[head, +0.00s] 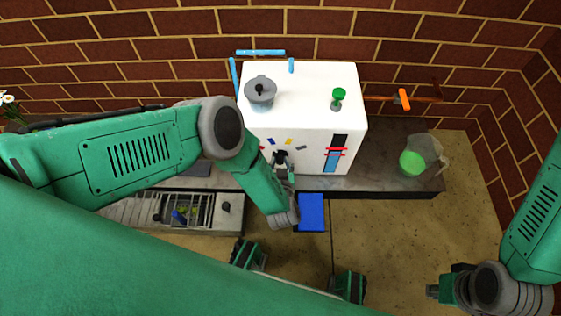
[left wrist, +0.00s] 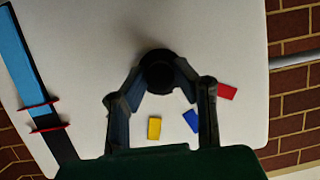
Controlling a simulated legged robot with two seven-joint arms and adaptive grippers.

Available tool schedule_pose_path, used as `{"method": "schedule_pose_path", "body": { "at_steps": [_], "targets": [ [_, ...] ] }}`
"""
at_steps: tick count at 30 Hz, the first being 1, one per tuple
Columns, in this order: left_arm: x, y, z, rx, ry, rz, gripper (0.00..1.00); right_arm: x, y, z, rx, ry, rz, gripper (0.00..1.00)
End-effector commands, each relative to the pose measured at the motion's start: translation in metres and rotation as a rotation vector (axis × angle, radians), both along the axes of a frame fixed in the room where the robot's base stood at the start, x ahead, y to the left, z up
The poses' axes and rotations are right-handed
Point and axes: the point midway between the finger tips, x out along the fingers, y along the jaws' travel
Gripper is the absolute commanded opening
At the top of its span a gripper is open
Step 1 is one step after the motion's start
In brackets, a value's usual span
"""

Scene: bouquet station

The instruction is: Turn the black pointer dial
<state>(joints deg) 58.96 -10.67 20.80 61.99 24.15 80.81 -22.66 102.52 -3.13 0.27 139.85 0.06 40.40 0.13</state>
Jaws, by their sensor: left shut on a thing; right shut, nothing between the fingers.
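The black pointer dial (left wrist: 157,68) is on the white front face of a box (head: 310,90). In the left wrist view it lies between the fingertips of my left gripper (left wrist: 158,82), which is shut on it. In the head view the left gripper (head: 281,163) meets the box's front face, and the dial is mostly hidden by it. The dial's pointer direction cannot be told. Yellow (left wrist: 154,128), blue (left wrist: 190,121) and red (left wrist: 227,91) marks lie around the dial. My right gripper (head: 434,291) is shut and empty at the lower right, far from the box.
A blue and black strip with red bands (head: 335,153) is on the same face. A grey lidded pot (head: 260,93) and a green-topped item (head: 338,97) stand on the box. A green ball (head: 411,162) is at the right. A metal rack (head: 180,212) is at the left.

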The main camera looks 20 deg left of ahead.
Motion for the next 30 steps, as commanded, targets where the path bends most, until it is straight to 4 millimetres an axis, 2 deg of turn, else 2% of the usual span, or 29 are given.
{"method": "schedule_pose_path", "body": {
  "at_steps": [18, 30],
  "targets": [
    [-0.0005, 0.0029, -0.0016, -0.444, -0.124, -0.001, 0.0, 0.0001, -0.0001, 0.0051, 0.0, 0.0, 0.0, 0.0],
    [-0.0007, 0.003, -0.0017, -0.59, -0.166, -0.001, 0.0, 0.0001, 0.0, 0.0035, 0.0, 0.0, 0.0, 0.0]
  ]
}}
